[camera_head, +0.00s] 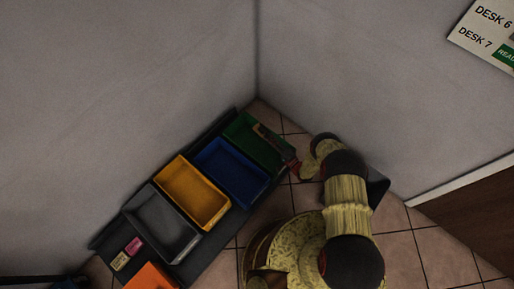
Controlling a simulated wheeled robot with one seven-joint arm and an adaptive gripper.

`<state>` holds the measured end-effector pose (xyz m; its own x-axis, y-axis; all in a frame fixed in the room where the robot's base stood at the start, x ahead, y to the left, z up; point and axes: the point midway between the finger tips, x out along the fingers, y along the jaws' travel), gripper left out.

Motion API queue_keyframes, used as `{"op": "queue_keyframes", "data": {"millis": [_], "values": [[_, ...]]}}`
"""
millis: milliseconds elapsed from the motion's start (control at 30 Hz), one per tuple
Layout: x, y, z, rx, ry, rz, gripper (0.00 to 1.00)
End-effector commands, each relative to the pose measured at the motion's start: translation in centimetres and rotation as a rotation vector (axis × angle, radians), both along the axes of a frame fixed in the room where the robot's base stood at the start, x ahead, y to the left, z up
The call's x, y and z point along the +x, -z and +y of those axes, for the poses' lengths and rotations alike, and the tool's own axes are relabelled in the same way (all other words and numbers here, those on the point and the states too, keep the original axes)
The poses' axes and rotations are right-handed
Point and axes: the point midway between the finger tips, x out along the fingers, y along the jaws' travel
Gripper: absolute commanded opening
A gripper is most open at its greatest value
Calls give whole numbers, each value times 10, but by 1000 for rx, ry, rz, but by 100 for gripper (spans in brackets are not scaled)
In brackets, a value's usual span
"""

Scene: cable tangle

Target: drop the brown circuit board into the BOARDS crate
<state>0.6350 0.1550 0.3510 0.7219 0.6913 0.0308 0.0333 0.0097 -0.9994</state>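My arm reaches up toward the green crate (239,129) at the far end of the row. The end of my arm is by that crate's right side, small and dark, and I cannot make out the gripper's fingers. A thin brown and reddish shape (264,133) shows at the crate's right edge. It may be the brown circuit board, but it is too small to be sure, and I cannot tell whether it is held. No BOARDS label can be read on any crate.
A blue crate (264,184), a yellow crate (221,218), a grey crate (191,241) and an orange crate (150,277) line a dark bench (105,243) along the left wall. Small pink and cream items lie at its near left. Tiled floor is free at right.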

Motion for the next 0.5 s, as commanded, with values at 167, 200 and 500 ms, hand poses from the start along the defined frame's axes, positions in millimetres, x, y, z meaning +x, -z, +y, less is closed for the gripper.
{"op": "queue_keyframes", "data": {"millis": [167,200,500], "values": [[-1,24,0,0,0,3,0],[-1,28,0,0,0,1,0],[0,48,0,1,1,1,0]]}}
